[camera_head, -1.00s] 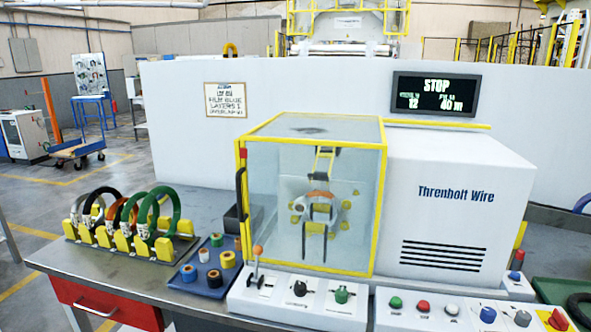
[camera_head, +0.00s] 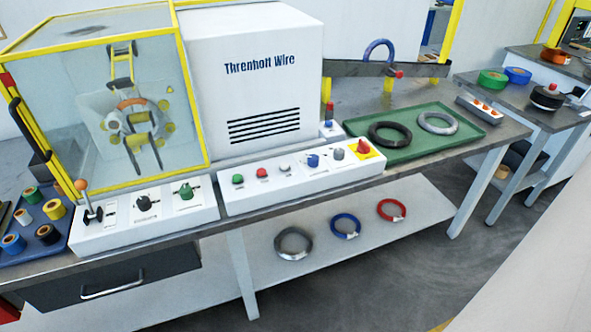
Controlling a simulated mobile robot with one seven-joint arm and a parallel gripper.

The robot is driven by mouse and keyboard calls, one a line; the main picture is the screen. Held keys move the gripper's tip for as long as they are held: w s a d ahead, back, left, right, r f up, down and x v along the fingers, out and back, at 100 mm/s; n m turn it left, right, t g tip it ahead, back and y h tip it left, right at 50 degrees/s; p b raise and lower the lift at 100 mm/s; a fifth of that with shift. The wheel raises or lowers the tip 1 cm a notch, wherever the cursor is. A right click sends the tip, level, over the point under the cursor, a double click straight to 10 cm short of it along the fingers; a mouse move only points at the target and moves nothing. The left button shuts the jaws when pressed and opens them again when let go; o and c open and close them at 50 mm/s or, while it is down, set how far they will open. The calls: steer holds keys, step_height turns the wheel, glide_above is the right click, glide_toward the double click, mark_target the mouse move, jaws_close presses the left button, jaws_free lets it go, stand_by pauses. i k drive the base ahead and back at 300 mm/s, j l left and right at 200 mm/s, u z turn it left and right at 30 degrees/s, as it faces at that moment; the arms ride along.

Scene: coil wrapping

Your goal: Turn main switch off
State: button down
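A red rotary switch (camera_head: 363,146) on a yellow plate sits at the right end of the white control panel (camera_head: 300,184); it looks like the main switch. Its exact knob angle is too small to tell. To its left on the same panel are a grey knob (camera_head: 338,154), a blue knob (camera_head: 312,160), a white button (camera_head: 285,167), a red button (camera_head: 262,172) and a green button (camera_head: 238,179). My gripper is not in view.
A green tray (camera_head: 462,142) with a black coil (camera_head: 390,134) and a grey coil (camera_head: 438,122) lies right behind the switch. A signal post (camera_head: 329,113) stands behind the panel. The yellow-framed wrapping machine (camera_head: 188,95) is on the left. Coils lie on the lower shelf (camera_head: 345,262).

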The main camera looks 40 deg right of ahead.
mark_target(363, 149)
steer(key=z, duration=1.4)
steer(key=i+j+z, duration=0.1)
steer(key=j+z, duration=0.2)
steer(key=i+j+z, duration=0.1)
steer(key=z, duration=0.2)
steer(key=i+j+z, duration=0.2)
steer(key=j, duration=0.05)
